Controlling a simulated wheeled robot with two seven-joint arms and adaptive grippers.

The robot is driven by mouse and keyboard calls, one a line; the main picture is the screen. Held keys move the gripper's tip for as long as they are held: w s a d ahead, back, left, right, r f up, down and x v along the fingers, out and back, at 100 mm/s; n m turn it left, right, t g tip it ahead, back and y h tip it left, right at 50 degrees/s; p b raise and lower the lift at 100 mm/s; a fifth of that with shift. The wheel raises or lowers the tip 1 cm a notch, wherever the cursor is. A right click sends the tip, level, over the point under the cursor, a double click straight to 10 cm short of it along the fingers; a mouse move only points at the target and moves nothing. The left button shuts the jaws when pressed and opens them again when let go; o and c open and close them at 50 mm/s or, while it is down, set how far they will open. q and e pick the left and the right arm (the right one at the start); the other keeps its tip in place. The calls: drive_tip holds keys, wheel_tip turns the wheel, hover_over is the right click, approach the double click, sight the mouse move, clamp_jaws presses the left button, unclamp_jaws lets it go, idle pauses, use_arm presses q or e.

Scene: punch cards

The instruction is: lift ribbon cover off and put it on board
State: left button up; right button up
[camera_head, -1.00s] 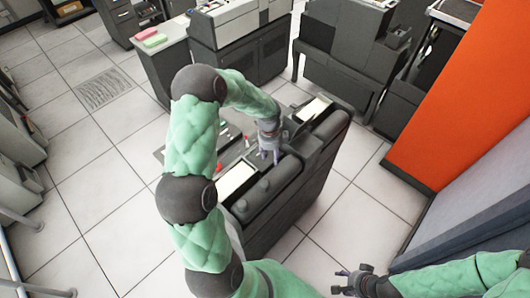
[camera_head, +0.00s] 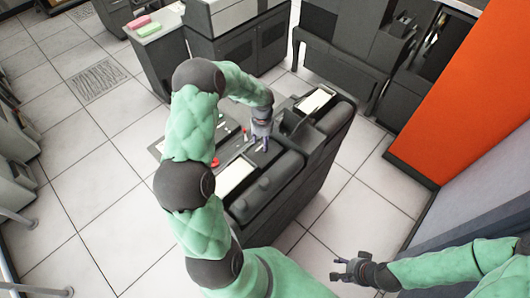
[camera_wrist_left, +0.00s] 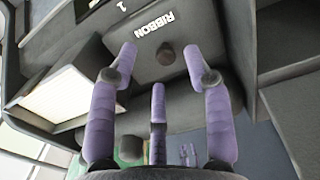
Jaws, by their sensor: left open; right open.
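The ribbon cover (camera_wrist_left: 215,38) is a dark grey panel marked RIBBON with a round brown knob (camera_wrist_left: 166,54). In the left wrist view the knob lies between the spread fingertips of my left gripper (camera_wrist_left: 160,58), with gaps at the sides. I see no clear contact. In the head view my left gripper (camera_head: 262,142) is open over the dark machine, and it hides much of the cover there. My right gripper (camera_head: 350,268) is open and empty at lower right, apart from the machine. A flat grey board (camera_head: 157,147) shows partly behind my left arm.
The machine has white paper-like panels on either side, one nearer (camera_head: 236,175) and one farther (camera_head: 315,101). Small red items (camera_head: 215,162) lie near my left arm. Other grey machines (camera_head: 350,45) stand behind. An orange panel (camera_head: 460,100) stands at right. Tiled floor is open at left.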

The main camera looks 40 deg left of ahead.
use_arm(q)
drive_tip(key=shift+s+d+f, duration=0.1)
drive_tip(key=shift+d+f, duration=0.15)
drive_tip(key=shift+f, duration=0.1)
drive_tip(key=f, duration=0.3)
drive_tip(key=shift+d+f, duration=0.2)
drive_tip(key=shift+d, duration=0.1)
drive_tip(key=shift+w+f, duration=0.2)
drive_tip(key=shift+f, duration=0.2)
drive_tip(key=shift+s, duration=0.1)
drive_tip(key=shift+c, duration=0.6)
clamp_jaws()
